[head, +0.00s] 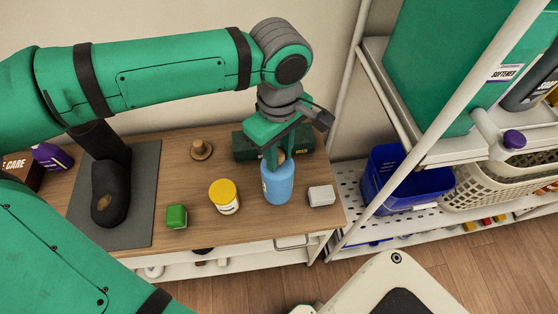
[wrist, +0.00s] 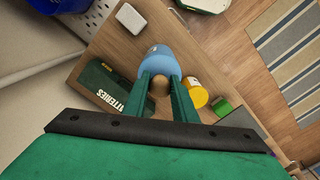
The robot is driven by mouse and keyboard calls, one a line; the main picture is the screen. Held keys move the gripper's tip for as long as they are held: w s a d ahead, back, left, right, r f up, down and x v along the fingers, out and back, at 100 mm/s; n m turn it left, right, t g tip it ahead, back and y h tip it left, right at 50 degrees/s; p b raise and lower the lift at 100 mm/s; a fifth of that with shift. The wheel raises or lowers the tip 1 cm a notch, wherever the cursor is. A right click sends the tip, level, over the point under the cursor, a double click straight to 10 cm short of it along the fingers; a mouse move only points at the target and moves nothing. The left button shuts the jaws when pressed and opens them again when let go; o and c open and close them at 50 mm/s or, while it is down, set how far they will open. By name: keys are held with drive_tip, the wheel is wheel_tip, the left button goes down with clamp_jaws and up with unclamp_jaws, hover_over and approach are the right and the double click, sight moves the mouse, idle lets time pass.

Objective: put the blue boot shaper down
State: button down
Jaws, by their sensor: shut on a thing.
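The blue boot shaper (head: 278,185) is a rounded blue body with a wooden knob on top. It is upright at the right part of the wooden table top (head: 180,240). My gripper (head: 279,153) comes down from above and is shut on the knob. In the wrist view, the knob sits between the two green fingers of my gripper (wrist: 160,87), with the blue boot shaper (wrist: 158,60) beyond them. I cannot tell whether its base touches the table.
A yellow-lidded jar (head: 224,196), green block (head: 176,216) and white box (head: 321,195) stand nearby. A dark green batteries box (wrist: 105,88) is close behind. A black boot (head: 109,195) stands on a grey mat (head: 143,220). A shelving post (head: 430,130) rises at right.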

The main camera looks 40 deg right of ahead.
drive_tip(key=shift+s+d+f, duration=0.1)
drive_tip(key=shift+d+f, duration=0.3)
drive_tip(key=shift+f, duration=0.05)
wheel_tip(320, 180, down, 3)
drive_tip(key=shift+a+r, duration=0.1)
drive_tip(key=shift+a, duration=0.05)
drive_tip(key=shift+w, duration=0.2)
drive_tip(key=c, duration=1.4)
unclamp_jaws()
drive_tip(key=shift+c, duration=0.2)
wheel_tip(320, 180, up, 12)
drive_tip(key=shift+s, duration=0.1)
